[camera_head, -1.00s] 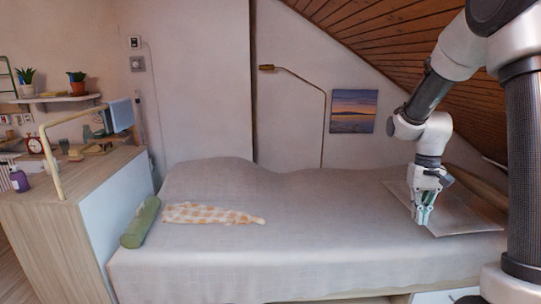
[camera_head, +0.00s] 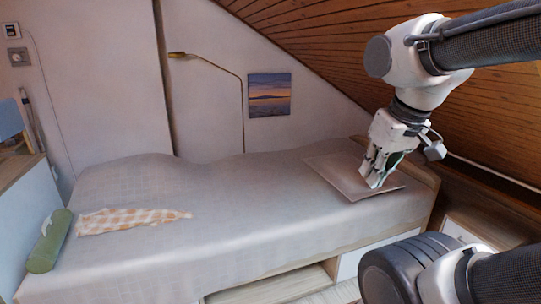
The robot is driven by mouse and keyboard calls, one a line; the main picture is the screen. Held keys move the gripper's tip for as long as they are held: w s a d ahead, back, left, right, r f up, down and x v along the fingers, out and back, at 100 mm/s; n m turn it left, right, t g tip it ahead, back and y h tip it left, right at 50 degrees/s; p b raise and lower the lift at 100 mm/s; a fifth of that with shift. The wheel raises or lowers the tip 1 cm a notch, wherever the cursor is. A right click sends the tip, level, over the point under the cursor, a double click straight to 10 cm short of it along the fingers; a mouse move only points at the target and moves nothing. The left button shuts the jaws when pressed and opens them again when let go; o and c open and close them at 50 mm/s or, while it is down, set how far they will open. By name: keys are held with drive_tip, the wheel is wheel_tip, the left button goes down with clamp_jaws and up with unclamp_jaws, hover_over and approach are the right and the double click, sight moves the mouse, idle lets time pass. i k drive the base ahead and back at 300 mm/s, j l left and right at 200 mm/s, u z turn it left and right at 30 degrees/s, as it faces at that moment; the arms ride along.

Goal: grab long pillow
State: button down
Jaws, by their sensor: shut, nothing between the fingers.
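A long green pillow (camera_head: 49,241), shaped like a cylinder, lies at the left front end of the bed. My gripper (camera_head: 374,185) is at the right end of the bed, pointing down over a flat grey-brown panel (camera_head: 340,184). It is shut and empty, far to the right of the pillow. I cannot tell whether its fingertips touch the panel.
A checked orange and white cloth (camera_head: 128,219) lies on the bed (camera_head: 215,205) beside the pillow. A desk (camera_head: 22,170) stands at the left. A thin lamp (camera_head: 241,110) rises behind the bed. A sloped wooden ceiling (camera_head: 300,40) hangs low at the right.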

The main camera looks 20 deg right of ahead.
sight(42, 260)
drive_tip(key=u, duration=1.25)
drive_tip(key=i+j+z, duration=0.2)
drive_tip(key=i+j, duration=0.25)
drive_tip(key=i, duration=0.2)
drive_tip(key=i+j+z, duration=0.2)
drive_tip(key=i+j, duration=0.3)
drive_tip(key=i+j+z, duration=0.2)
drive_tip(key=i+j, duration=0.45)
drive_tip(key=i+j+z, duration=0.2)
drive_tip(key=i+j, duration=0.3)
drive_tip(key=j, duration=0.2)
